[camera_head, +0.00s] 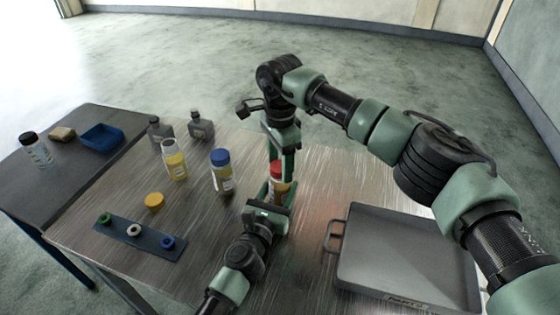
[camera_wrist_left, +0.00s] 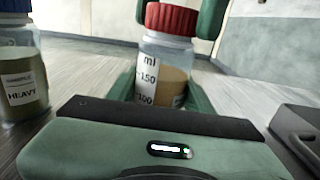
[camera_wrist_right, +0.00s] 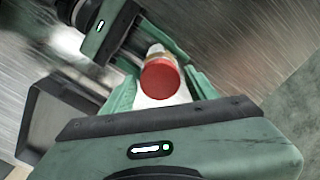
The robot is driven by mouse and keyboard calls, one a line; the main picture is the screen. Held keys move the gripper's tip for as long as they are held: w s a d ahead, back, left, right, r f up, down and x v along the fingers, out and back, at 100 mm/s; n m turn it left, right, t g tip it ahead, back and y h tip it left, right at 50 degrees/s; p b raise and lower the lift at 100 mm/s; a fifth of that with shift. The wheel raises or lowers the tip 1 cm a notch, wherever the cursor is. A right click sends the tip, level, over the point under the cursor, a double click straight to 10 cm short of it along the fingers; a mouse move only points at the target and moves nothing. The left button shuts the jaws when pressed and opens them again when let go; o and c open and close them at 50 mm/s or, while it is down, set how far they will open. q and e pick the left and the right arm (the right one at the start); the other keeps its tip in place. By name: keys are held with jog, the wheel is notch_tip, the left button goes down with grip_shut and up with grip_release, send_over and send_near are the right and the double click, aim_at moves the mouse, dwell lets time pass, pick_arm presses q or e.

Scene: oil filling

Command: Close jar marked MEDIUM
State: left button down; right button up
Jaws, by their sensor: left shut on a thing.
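A clear jar with a red lid (camera_head: 277,170) stands upright at the middle of the table. It holds amber liquid, and its name label cannot be read. My left gripper (camera_head: 274,190) is shut on this jar's body, which shows in the left wrist view (camera_wrist_left: 167,60). My right gripper (camera_head: 281,158) points down from above, its fingers apart on either side of the red lid, which shows in the right wrist view (camera_wrist_right: 160,78). A jar of yellow liquid (camera_head: 174,162) stands without a coloured lid; its label is unreadable here.
A blue-lidded jar (camera_head: 222,175) marked HEAVY stands left of the grippers. A yellow lid (camera_head: 154,201) lies near a blue strip with rings (camera_head: 120,238). Two grey bottles (camera_head: 201,128) stand behind. A grey tray with a handle (camera_head: 390,250) fills the right side.

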grip_shut()
jog(key=m, duration=0.3)
jog(key=shift+m, duration=0.4)
jog(key=m, duration=1.1)
jog(key=shift+o, duration=2.2)
grip_release()
notch_tip(320, 180, up, 12)
pick_arm(q)
jog(key=c, duration=0.5)
grip_release()
